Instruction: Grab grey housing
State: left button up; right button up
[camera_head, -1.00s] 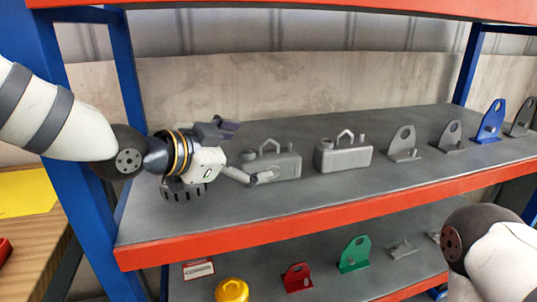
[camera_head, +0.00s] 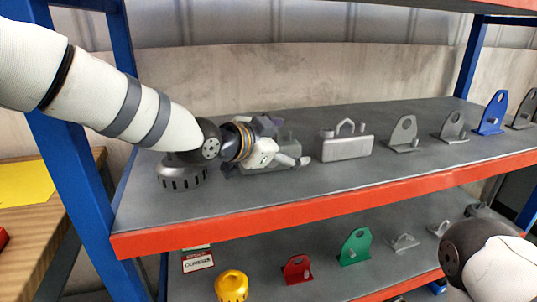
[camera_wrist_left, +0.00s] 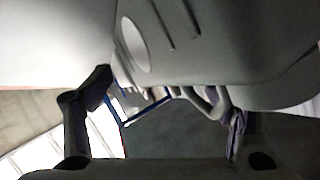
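Two grey housings with loop handles on top stand on the upper shelf. The left housing (camera_head: 290,150) is partly hidden behind my left gripper (camera_head: 284,146). The other housing (camera_head: 346,148) stands clear to its right. My left gripper reaches in from the left, with its fingers spread at the left housing. In the left wrist view, a large grey body, apparently this housing (camera_wrist_left: 215,45), fills the upper part close to the camera. The two fingers stand apart there, one on each side; I cannot tell whether they touch it. My right gripper is not in view.
A dark round slotted part (camera_head: 182,178) stands left of my gripper. Grey brackets (camera_head: 404,133) and a blue bracket (camera_head: 492,115) stand to the right. The lower shelf holds a yellow part (camera_head: 231,286), a red bracket (camera_head: 297,269) and a green bracket (camera_head: 355,248). The shelf front is clear.

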pick_arm(q)
jog(key=shift+f, duration=0.15)
jog(key=c, duration=1.3)
